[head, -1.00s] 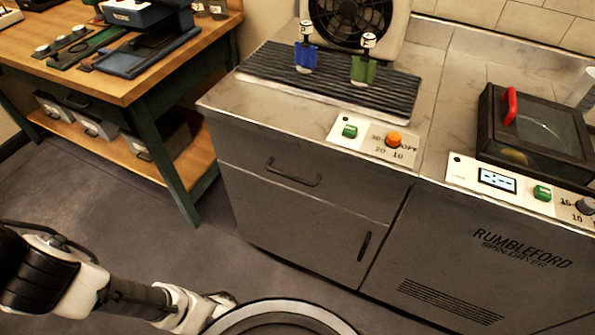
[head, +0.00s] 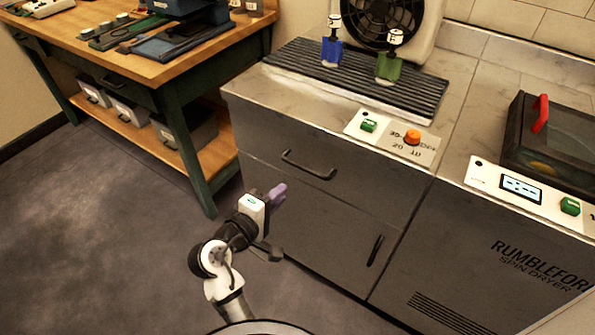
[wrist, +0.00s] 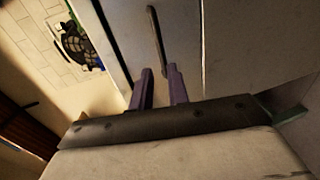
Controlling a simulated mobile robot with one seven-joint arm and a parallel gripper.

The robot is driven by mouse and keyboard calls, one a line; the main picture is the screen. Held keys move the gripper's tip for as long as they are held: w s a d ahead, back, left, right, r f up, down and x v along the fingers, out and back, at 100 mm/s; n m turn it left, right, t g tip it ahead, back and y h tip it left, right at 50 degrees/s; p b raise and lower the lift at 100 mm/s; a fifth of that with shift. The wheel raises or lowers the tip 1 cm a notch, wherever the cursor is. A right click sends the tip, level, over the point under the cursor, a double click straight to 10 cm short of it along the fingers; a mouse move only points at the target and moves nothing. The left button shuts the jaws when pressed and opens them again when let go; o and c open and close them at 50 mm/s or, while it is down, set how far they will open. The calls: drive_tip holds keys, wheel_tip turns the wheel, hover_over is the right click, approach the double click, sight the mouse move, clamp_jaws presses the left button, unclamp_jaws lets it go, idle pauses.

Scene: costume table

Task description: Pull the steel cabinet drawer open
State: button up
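The grey steel cabinet (head: 300,215) has an upper drawer (head: 265,140) that sits flush with its front, closed. The drawer's dark bar handle (head: 310,173) runs across its middle. It also shows in the wrist view as a dark bar (wrist: 157,38) ahead of the fingers. My gripper (head: 279,192), with purple fingers, is in front of the cabinet, left of and a little below the handle. In the wrist view my gripper's fingers (wrist: 160,72) stand apart with nothing between them. The handle lies beyond their tips, roughly in line with the gap.
A lower door with an upright handle (head: 375,250) is under the drawer. A spin dryer (head: 470,265) adjoins at right. A wooden workbench (head: 130,85) with a green leg (head: 190,165) stands at left. Floor in front is clear.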

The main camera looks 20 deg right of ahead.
sight(305, 170)
drive_tip(key=p+x, duration=0.2)
drive_tip(key=x, duration=1.1)
drive_tip(key=shift+w+d, duration=0.15)
drive_tip(key=shift+c, duration=0.5)
clamp_jaws()
